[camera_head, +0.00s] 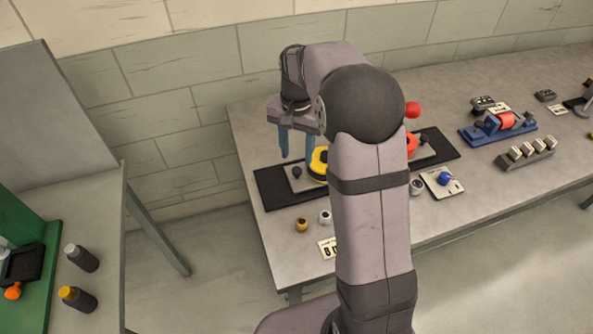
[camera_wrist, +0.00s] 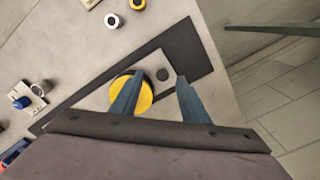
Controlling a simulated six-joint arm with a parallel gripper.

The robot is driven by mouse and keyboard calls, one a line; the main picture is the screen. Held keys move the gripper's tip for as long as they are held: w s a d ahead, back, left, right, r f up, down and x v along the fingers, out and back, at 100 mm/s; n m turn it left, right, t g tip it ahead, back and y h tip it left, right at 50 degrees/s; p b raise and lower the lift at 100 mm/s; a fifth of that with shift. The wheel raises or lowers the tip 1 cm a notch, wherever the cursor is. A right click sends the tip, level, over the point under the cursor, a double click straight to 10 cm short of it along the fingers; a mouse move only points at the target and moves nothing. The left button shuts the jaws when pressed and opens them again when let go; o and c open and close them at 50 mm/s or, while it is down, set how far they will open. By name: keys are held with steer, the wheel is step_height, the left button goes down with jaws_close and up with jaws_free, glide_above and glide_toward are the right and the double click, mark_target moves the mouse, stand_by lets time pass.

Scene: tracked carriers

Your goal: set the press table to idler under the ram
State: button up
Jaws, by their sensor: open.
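The press table (camera_head: 296,178) is a light plate on a black mat, partly hidden behind my arm. A red part (camera_head: 411,146) and a red ball (camera_head: 412,110) show right of my arm. My gripper (camera_head: 297,143) is open above the left end of the plate. I cannot tell which part is the idler.
The black mat (camera_head: 271,192) lies on a grey bench. Small yellow (camera_head: 301,225) and white (camera_head: 324,217) rollers and a number card (camera_head: 328,248) lie in front. A blue knob on a plate (camera_head: 441,182), a blue fixture (camera_head: 497,129) and metal blocks (camera_head: 526,152) stand to the right.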

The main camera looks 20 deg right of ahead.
mark_target(297, 169)
steer(key=shift+w+d+f+m, duration=0.2)
steer(key=shift+w+f+m, duration=0.05)
steer(key=shift+w, duration=0.3)
steer(key=shift+w+d+f+m, duration=0.15)
steer(key=shift+w+f+m, duration=0.1)
steer(key=shift+w, duration=0.3)
steer(key=shift+f+p, duration=0.85)
steer(key=shift+f, duration=2.75)
